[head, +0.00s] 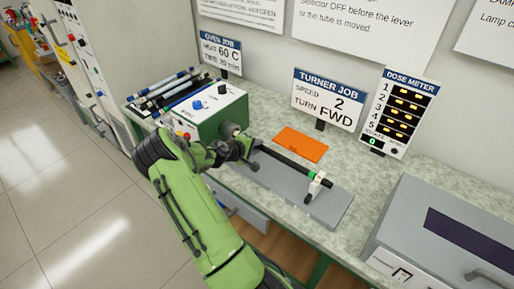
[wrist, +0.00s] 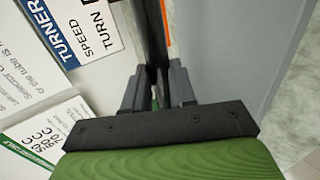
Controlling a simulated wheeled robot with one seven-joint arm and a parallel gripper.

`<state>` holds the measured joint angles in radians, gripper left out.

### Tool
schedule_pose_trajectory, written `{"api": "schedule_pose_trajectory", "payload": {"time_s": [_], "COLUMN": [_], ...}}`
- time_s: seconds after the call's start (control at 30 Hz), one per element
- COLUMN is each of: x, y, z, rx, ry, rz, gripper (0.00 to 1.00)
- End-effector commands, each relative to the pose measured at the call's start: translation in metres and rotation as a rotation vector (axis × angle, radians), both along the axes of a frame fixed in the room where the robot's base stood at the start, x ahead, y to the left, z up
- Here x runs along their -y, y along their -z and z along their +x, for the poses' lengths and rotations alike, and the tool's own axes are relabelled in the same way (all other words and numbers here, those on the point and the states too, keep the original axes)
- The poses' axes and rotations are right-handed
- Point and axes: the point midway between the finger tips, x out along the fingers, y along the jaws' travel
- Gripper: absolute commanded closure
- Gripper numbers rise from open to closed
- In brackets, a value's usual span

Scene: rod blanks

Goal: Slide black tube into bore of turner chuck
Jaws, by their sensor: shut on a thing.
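The black tube (head: 290,163) lies lengthwise above the grey base plate, its right end by a white rest (head: 316,186) and a green band near that end. My gripper (head: 248,147) is shut on the tube toward its left end, close to the turner chuck (head: 230,131). In the wrist view the tube (wrist: 152,35) runs up between the two grey fingers (wrist: 158,78).
An orange mat (head: 300,144) lies behind the tube. A rack of tubes (head: 170,92) stands left of the turner. Job signs (head: 328,98) and a dose meter (head: 402,112) stand at the back. A grey case (head: 445,240) is at the right. Bare bench (head: 362,178) lies between plate and case.

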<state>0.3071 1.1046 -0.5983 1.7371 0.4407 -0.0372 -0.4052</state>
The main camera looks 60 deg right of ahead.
Motion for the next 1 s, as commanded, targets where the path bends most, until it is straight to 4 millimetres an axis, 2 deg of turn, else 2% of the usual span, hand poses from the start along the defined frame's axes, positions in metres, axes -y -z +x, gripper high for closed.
{"api": "schedule_pose_trajectory", "payload": {"time_s": [0.13,0.17,0.33,0.67,0.77,1.0], "x": [0.000,0.000,0.000,-0.004,-0.018,-0.076], "y": [0.000,0.000,0.000,-0.002,-0.011,-0.045], "z": [0.004,0.003,0.003,0.005,0.008,0.018], "rx": [-0.001,-0.001,0.000,0.001,0.001,0.002], "ry": [0.000,0.000,0.001,-0.001,-0.003,-0.006], "rz": [0.000,0.000,0.000,0.001,0.001,0.002], "gripper": [1.00,0.72,0.45,0.45,0.45,0.45]}}
